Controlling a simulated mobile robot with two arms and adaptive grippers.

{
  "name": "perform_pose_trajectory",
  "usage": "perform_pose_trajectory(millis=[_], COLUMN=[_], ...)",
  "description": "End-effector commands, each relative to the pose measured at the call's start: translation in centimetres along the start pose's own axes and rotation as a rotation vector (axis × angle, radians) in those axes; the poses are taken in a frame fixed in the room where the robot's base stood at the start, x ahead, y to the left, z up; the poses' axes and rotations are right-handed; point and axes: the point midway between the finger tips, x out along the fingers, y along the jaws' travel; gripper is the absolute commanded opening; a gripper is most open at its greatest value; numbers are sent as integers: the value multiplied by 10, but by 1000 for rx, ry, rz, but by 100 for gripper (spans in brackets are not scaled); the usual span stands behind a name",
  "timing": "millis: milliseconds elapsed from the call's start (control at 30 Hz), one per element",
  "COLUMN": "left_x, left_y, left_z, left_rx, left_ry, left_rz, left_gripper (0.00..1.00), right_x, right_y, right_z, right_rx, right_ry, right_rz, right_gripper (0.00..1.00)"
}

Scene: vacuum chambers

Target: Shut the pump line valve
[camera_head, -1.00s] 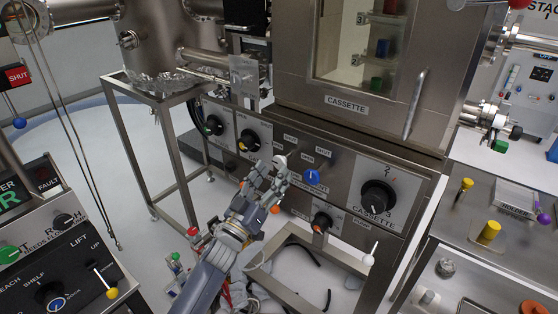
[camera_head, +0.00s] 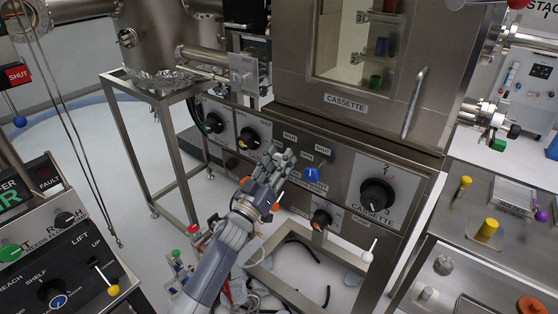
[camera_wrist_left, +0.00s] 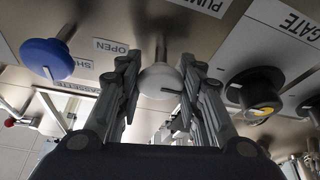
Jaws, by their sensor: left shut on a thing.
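A white round knob on a metal stem (camera_wrist_left: 160,80) sticks out of the steel panel, beneath a partly visible label that begins "PUM". It lies between the fingers of my left gripper (camera_wrist_left: 158,88), which is shut on it. In the head view my left gripper (camera_head: 278,163) is at the panel below the cassette chamber and hides the white knob. Labels reading OPEN (camera_wrist_left: 116,47) and SHUT are to the left of the knob in the wrist view. My right gripper is not in view.
A blue knob (camera_head: 311,174) is close to the right of my left gripper. A black gate dial (camera_head: 249,138) is to its left, and the cassette dial (camera_head: 376,194) is farther right.

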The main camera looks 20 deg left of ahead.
Motion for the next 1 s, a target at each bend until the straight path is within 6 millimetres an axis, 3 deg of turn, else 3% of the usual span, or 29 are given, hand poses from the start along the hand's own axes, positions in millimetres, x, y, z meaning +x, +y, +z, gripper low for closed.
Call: perform_pose_trajectory(millis=[367,1000], left_x=[0,0], left_y=[-1,-1], left_z=[1,0], left_rx=[79,599], left_ry=[-1,-1], left_rz=[33,248], left_gripper=[11,11], right_x=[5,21], right_y=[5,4], right_z=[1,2], right_rx=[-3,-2], right_ry=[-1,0], right_rz=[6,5], right_gripper=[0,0])
